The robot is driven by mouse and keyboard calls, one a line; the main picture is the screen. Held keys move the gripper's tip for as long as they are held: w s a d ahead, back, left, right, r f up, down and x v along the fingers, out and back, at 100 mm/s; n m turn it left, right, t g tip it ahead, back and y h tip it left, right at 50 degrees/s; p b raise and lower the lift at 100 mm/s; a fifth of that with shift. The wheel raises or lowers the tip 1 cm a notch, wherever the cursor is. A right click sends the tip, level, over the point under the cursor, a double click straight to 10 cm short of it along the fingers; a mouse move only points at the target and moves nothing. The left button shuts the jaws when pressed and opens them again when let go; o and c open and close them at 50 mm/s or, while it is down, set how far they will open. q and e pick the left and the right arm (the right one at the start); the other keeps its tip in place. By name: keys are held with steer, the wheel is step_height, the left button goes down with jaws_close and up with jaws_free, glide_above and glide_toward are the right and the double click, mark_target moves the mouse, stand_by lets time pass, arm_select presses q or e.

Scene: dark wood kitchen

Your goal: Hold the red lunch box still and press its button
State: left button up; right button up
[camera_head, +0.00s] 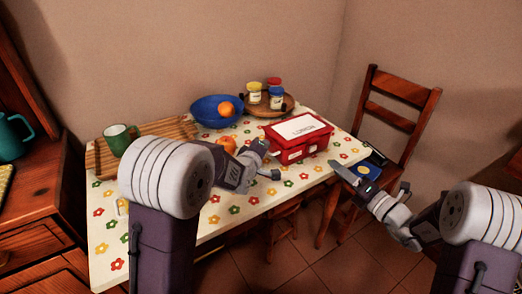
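The red lunch box (290,152) stands upright on the table near its right end. Its white lid label reads LUNCH, and a small white patch shows on its front. I cannot make out its button clearly. My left gripper (262,149) is just left of the box, close to its left side; I cannot tell whether it touches. My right gripper (341,174) is at the table's right front edge, apart from the box and to its lower right. The fingers of both are too small and dark to show whether they are open.
The flowered table (237,208) also carries a blue bowl (206,112), orange fruit (226,144) and a round wooden tray (289,105) with several jars. A chair (402,90) stands at right.

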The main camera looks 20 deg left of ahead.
arm_select(q)
jaws_close()
stand_by(1.3)
arm_select(e)
steer(key=c, duration=0.6)
steer(key=shift+n, duration=0.8)
jaws_close()
arm_select(q)
steer(key=shift+s, duration=0.1)
arm_select(e)
steer(key=shift+s+d+n, duration=0.6)
steer(key=shift+d+n, duration=0.05)
steer(key=shift+n, duration=0.9)
steer(key=shift+s+d+n, duration=0.6)
steer(key=shift+d+n, duration=0.05)
steer(key=shift+n, duration=0.95)
steer(key=shift+s+d+n, duration=0.6)
steer(key=shift+d+n, duration=0.05)
steer(key=shift+n, duration=0.9)
